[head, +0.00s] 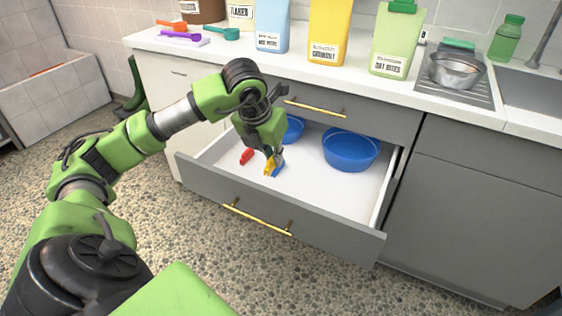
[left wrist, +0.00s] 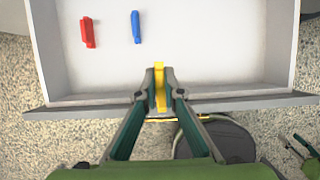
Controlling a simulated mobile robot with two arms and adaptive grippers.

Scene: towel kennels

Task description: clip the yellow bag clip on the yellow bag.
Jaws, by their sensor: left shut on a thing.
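The yellow bag clip (left wrist: 160,84) is pinched upright between the fingertips of my left gripper (left wrist: 160,90) in the left wrist view. In the head view my left gripper (head: 273,156) points down over the open drawer, with the yellow clip (head: 269,167) at its tips. In the left wrist view the clip is near the drawer's front wall. The yellow bag (head: 329,30) stands upright on the counter behind the drawer, its top cut off by the frame. My right gripper is not in view.
The open drawer (head: 315,238) holds a red clip (head: 247,156), a blue clip (left wrist: 136,27), a large blue bowl (head: 350,152) and a smaller blue bowl (head: 294,130). A light-blue bag (head: 272,25) and a green bag (head: 396,40) flank the yellow bag. A metal bowl (head: 456,70) sits right.

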